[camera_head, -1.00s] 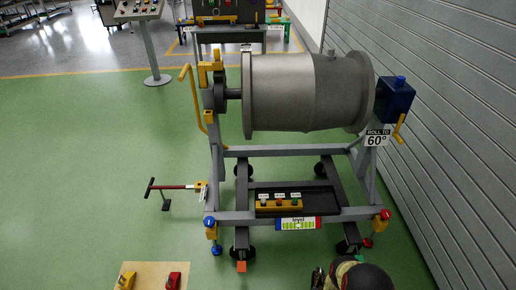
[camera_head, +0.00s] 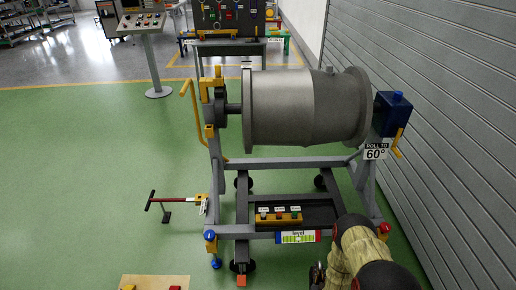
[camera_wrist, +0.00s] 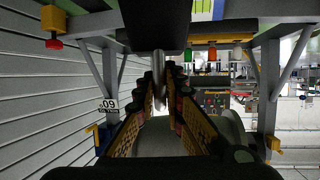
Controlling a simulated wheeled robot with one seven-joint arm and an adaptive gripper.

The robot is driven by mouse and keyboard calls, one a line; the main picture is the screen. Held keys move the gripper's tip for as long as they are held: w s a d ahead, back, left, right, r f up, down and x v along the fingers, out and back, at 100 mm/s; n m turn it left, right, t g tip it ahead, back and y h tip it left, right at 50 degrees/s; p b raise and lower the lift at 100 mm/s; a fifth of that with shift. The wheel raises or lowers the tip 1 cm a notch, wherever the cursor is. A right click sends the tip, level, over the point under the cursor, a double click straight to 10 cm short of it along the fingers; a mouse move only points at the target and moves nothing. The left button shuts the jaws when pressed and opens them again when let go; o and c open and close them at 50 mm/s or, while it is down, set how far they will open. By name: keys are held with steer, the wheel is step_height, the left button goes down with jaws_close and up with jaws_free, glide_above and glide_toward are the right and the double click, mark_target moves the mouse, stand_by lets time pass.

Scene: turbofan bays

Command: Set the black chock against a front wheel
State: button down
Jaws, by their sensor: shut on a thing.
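My gripper (camera_wrist: 162,78) is shut on a dark block, which I take to be the black chock (camera_wrist: 155,22), at the top of the upside-down wrist view. In the head view my gripper (camera_head: 318,276) is partly cut off at the bottom edge, and the chock cannot be made out there. The engine stand (camera_head: 262,230) is in front of me. Its left front wheel (camera_head: 247,266) shows, with a small orange piece (camera_head: 241,281) just before it. The right front wheel is hidden behind my arm. No contact between chock and wheel is visible.
A tan board (camera_head: 155,281) with yellow and red items lies at the bottom left. A slatted wall (camera_head: 455,130) closes the right. Green floor is clear at left.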

steer(key=a+r+y+p, duration=0.1)
steer(key=a+r, duration=0.2)
steer(key=r, duration=1.1)
steer(key=a+r+n+p, duration=0.1)
steer(key=a+r, duration=0.3)
steer(key=r, duration=1)
steer(key=shift+w+a+r+n+y+p, duration=0.3)
steer(key=shift+w+r+y+p, duration=0.1)
steer(key=shift+p, duration=0.1)
steer(key=shift+f, duration=0.1)
